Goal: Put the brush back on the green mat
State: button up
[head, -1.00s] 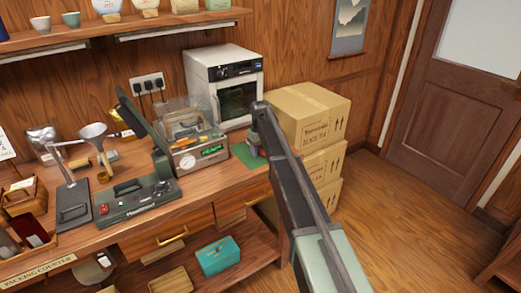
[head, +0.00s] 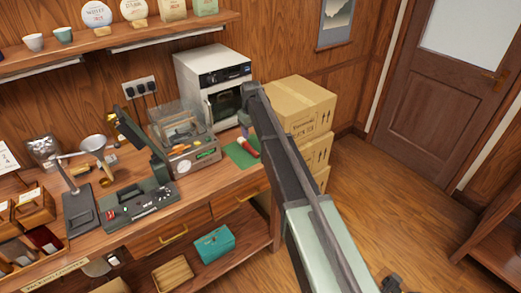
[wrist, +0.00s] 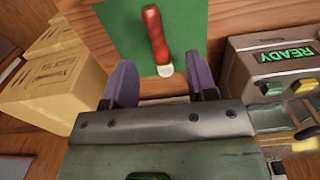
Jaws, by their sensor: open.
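The brush (wrist: 157,38), with a red handle and a short white end, lies on the green mat (wrist: 119,32) in the wrist view. Its white end is close to the mat's near edge. The brush (head: 247,149) and mat (head: 238,156) also show in the head view, at the right end of the counter. My gripper (wrist: 160,68) is open, its two purple fingers apart on either side of the brush's white end. Nothing is held between them.
The instrument with the green READY display (wrist: 265,52) stands right of the mat in the wrist view. Stacked cartons (wrist: 50,85) stand to the left, also seen beyond the counter's end in the head view (head: 300,100). A white oven (head: 213,80) stands behind the mat.

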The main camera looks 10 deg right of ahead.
jog(key=s+m, duration=0.4)
jog(key=s, duration=3.3)
jog(key=shift+s, duration=0.15)
jog(key=shift+a, duration=0.1)
